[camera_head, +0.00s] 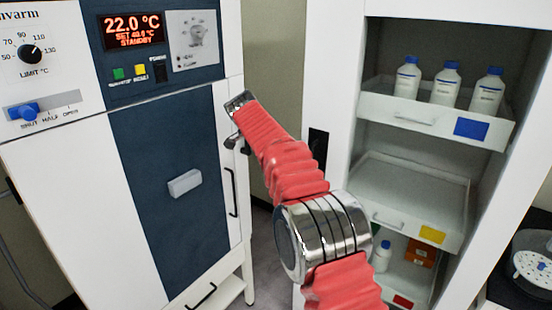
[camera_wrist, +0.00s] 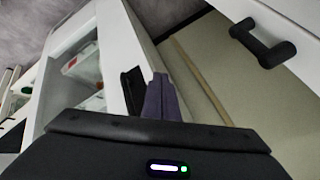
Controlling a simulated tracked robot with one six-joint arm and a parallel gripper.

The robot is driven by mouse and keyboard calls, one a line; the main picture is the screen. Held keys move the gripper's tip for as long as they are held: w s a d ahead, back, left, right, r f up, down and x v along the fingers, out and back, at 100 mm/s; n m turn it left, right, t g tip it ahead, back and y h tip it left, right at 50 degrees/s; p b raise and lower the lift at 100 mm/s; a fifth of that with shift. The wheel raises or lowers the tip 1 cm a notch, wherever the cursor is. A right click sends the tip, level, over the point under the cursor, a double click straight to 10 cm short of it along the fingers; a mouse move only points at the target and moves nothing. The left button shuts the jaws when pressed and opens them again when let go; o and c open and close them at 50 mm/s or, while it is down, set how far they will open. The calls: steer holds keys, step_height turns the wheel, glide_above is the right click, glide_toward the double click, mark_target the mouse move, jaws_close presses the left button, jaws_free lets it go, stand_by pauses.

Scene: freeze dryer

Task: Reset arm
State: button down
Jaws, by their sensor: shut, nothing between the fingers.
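My gripper (camera_wrist: 160,82) shows in the wrist view as shut, empty fingers ahead of its dark body. The fingers point toward the gap beside the white cabinet (camera_wrist: 113,50). In the head view my red, bent arm reaches from the bottom centre up and left. Its far end is in front of the right edge of the white-and-blue appliance (camera_head: 145,180). The fingertips cannot be made out clearly there.
The appliance door is closed, with a black side handle (camera_head: 233,192); its display (camera_head: 133,30) reads 22.0 °C, STANDBY. At right, the open cabinet (camera_head: 338,75) has drawers and several white bottles with blue caps. A bare wall (camera_head: 272,70) shows between them.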

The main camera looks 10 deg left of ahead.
steer(key=s+d+f+n+g+y, duration=0.1)
steer(key=s+d+f+n+g, duration=0.1)
steer(key=s+f+n, duration=0.7)
steer(key=s+d+r+n, duration=0.1)
steer(key=s+d+r, duration=0.1)
steer(key=s+d, duration=0.6)
steer(key=s+d+r+n+y, duration=0.1)
steer(key=s+d, duration=0.6)
steer(key=s, duration=1.2)
steer(key=s+d+r+n+t+y, duration=0.1)
steer(key=s+d+r+n, duration=0.1)
steer(key=s+d, duration=0.6)
steer(key=s+r, duration=0.1)
steer(key=s, duration=0.4)
steer(key=shift+s+d+r+n, duration=0.15)
steer(key=shift+s+d+n, duration=0.15)
steer(key=shift+s, duration=0.05)
